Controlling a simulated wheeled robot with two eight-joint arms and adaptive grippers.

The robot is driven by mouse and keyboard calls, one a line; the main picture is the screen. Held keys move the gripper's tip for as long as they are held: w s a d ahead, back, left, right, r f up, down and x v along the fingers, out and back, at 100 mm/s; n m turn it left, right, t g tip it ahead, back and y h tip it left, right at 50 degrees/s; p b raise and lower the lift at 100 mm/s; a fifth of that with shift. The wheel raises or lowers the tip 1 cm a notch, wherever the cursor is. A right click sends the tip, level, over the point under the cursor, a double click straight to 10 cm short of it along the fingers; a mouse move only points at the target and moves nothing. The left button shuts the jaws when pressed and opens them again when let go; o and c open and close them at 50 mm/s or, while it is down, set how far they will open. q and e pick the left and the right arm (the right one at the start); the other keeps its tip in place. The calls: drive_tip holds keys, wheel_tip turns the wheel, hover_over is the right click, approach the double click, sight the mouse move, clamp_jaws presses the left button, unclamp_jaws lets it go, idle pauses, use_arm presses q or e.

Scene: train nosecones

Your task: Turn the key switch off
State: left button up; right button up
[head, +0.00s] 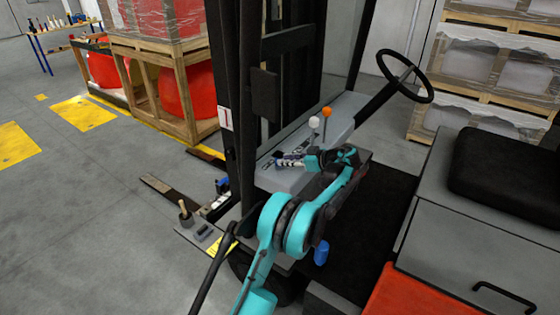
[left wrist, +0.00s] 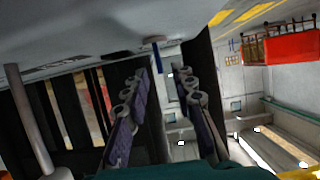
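The key switch (left wrist: 157,42) shows in the left wrist view as a small blue-grey piece sticking out of the grey console face. In that view my left gripper (left wrist: 160,78) has its two fingers spread. The key lies in line with the gap between the fingertips, and I cannot tell whether either finger touches it. In the head view my left gripper (head: 283,160) is low over the grey console (head: 272,179) of the forklift, and the key cannot be made out there. My right gripper is in neither view.
Levers with a white knob (head: 314,122) and an orange knob (head: 327,112) stand just behind my left gripper. The steering wheel (head: 405,76) is to the right. The dark mast (head: 232,100) rises close on the left. A black seat (head: 505,170) is at the right.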

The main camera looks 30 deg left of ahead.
use_arm(q)
drive_tip(key=v, duration=0.8)
drive_tip(key=s+d+r+m+t+h, duration=0.25)
drive_tip(key=s+m, duration=0.25)
drive_tip(key=s, duration=0.4)
drive_tip(key=s+d+r+m+t+h, duration=0.1)
drive_tip(key=s+d+r+m+h, duration=0.25)
drive_tip(key=s, duration=0.55)
drive_tip(key=s+d+f+m+t+h, duration=0.1)
drive_tip(key=s+d+f+m+h, duration=0.2)
drive_tip(key=s, duration=0.7)
drive_tip(key=s+d+f+m+t+h, duration=0.1)
drive_tip(key=s+d+f+m+h, duration=0.3)
drive_tip(key=s+d+f, duration=0.3)
drive_tip(key=s+m, duration=0.1)
drive_tip(key=s, duration=0.2)
drive_tip(key=shift+d+f+m+t, duration=0.15)
drive_tip(key=shift+d+m+t, duration=0.1)
drive_tip(key=shift+m+t, duration=0.1)
